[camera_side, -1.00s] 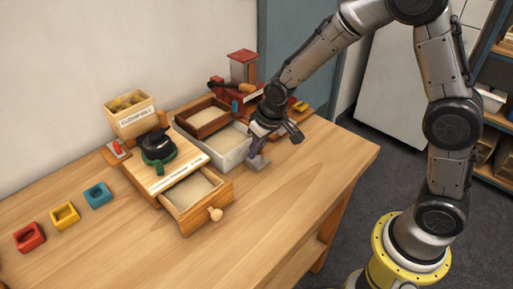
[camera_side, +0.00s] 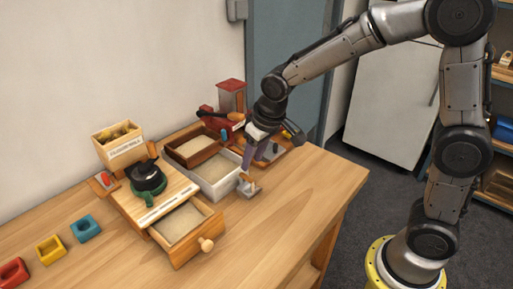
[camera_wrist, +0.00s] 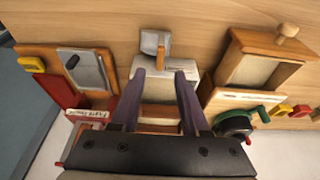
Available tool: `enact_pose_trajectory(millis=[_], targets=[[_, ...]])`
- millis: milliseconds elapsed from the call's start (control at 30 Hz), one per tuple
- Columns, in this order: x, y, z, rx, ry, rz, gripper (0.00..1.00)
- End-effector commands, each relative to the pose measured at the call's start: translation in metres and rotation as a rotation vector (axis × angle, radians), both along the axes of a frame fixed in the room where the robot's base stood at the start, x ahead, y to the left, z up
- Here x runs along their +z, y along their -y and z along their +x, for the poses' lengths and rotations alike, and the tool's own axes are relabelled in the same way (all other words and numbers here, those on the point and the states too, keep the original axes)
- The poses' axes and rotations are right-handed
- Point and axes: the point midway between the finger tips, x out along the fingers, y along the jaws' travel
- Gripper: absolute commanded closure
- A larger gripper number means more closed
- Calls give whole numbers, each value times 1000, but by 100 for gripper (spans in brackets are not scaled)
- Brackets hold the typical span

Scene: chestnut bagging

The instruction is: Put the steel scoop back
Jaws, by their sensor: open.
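The steel scoop (camera_side: 249,189) lies on the bare table just in front of the pale tray. In the wrist view its steel pan (camera_wrist: 150,40) is at top centre, and its short wooden handle points toward my gripper. My gripper (camera_wrist: 160,72) is open, with its two purple fingers apart and nothing between them. In the side view my gripper (camera_side: 246,169) is just above the scoop, and they look apart. The pale tray (camera_side: 217,195) stands behind the scoop, partly hidden by my fingers in the wrist view.
A wooden box with an open drawer (camera_side: 184,226) stands left of the scoop. A brown tray (camera_side: 196,146) and a red-topped device (camera_side: 231,97) are behind. A wooden board with a grey plate (camera_wrist: 85,68) lies on the other side. The table's front is clear.

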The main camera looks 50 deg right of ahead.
Motion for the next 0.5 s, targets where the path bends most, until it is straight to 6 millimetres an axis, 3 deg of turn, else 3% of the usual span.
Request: enact_pose_trajectory(millis=[200, 500], targets=[[30, 0, -9, 0, 2, 0, 55], [40, 1, -15, 0, 3, 0, 55]])
